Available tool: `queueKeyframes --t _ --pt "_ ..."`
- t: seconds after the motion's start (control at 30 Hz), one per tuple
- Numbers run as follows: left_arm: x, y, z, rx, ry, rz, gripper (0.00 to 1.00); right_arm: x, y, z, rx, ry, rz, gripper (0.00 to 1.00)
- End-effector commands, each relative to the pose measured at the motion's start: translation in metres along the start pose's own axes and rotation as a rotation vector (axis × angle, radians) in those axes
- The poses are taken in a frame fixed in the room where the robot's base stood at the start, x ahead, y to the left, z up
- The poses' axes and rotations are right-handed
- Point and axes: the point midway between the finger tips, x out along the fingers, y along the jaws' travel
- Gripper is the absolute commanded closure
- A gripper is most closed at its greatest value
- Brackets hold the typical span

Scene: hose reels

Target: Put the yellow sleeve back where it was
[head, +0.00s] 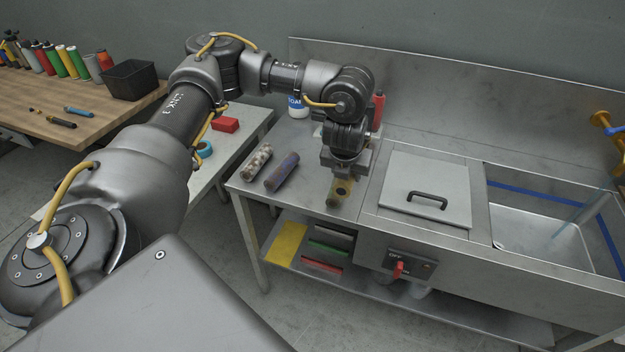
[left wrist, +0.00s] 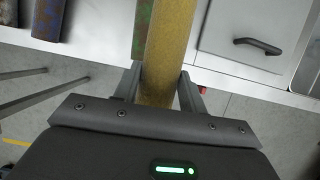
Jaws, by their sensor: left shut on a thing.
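The yellow sleeve (head: 344,188) is in the jaws of my left gripper (head: 343,178), at the left end of the steel counter. In the left wrist view the yellow sleeve (left wrist: 168,50) runs up between the two fingers of my left gripper (left wrist: 160,85), which are shut on it. A green and rust mottled sleeve (left wrist: 141,30) lies close along its left side; I cannot tell whether they touch. A purple-brown sleeve (head: 281,172) and a white-brown mottled sleeve (head: 256,162) lie on the counter to the left. My right gripper is not in view.
A lidded panel with a black handle (head: 427,199) and a sink (head: 540,245) are to the right. A red bottle (head: 378,110) and a white tub (head: 297,106) stand behind my gripper. A wooden table (head: 100,122) at the left holds several coloured bottles and a black bin (head: 130,80).

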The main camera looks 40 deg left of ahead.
Motion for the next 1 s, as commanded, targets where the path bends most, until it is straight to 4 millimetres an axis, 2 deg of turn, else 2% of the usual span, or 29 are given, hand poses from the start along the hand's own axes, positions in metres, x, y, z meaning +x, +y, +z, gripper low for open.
queueKeyframes --t 0.23,0.37,0.63,0.7,0.8,1.0 --pt "0.003 0.005 0.003 0.021 0.003 -0.009 0.82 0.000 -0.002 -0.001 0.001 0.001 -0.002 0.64" --pt "0.015 0.025 0.007 0.015 0.005 -0.006 0.82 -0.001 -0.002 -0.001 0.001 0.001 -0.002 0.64" --pt "0.062 0.087 0.023 0.011 0.006 -0.004 0.82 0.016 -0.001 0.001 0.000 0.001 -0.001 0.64" --pt "0.081 0.095 0.020 0.015 0.008 -0.006 0.82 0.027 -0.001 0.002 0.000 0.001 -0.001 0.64" --pt "0.098 0.106 0.021 0.017 0.006 -0.007 0.82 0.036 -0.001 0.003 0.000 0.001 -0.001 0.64" --pt "0.111 0.118 0.023 0.022 0.002 -0.008 0.82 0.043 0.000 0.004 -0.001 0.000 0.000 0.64"
